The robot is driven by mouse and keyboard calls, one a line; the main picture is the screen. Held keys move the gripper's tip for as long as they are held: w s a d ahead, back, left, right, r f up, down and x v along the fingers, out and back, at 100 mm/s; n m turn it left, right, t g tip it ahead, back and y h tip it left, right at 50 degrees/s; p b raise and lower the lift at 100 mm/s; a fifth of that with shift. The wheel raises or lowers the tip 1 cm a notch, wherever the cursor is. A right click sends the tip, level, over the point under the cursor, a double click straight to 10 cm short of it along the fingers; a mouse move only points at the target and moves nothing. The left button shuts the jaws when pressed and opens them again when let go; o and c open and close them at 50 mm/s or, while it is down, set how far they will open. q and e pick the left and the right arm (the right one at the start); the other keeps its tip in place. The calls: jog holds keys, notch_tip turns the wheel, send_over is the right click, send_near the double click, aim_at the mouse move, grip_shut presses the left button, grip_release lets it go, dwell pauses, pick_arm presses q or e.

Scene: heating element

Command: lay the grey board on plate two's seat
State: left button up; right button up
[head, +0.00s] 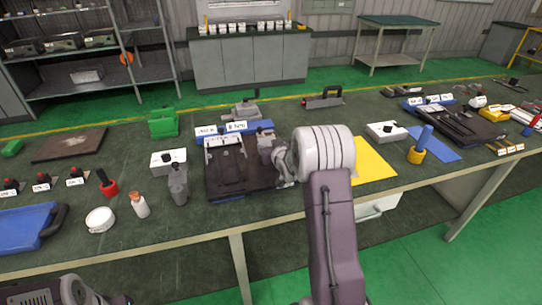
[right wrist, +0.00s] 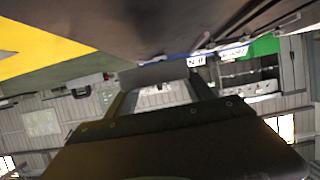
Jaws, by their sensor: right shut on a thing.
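My right gripper (head: 272,150) is low over the right part of the dark middle plate (head: 212,190), which has a blue label strip at its back. In the right wrist view, the right gripper (right wrist: 160,88) is shut on a grey flat piece, the grey board (right wrist: 153,75), seen close to edge-on; my wrist hides most of it in the head view. A dark grey panel (head: 226,162) shows on the plate's left part. A second dark plate (head: 460,122) stands at the right. The label numbers are too small to read surely. My left gripper (head: 122,299) is at the bottom left, mostly cut off.
A yellow mat (head: 372,162) lies right of my right gripper. A grey bottle-like tool (head: 178,185) and a white box (head: 168,161) stand left of the plate. A green block (head: 163,122) is behind. A blue screwdriver in a yellow cup (head: 417,154) stands to the right.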

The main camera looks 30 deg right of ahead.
notch_tip(320, 180, down, 4)
jog(key=shift+b, duration=0.3)
jog(key=shift+f, duration=0.2)
jog(key=o, duration=1.4)
jog(key=shift+c, duration=0.2)
jog(key=shift+r, duration=0.15)
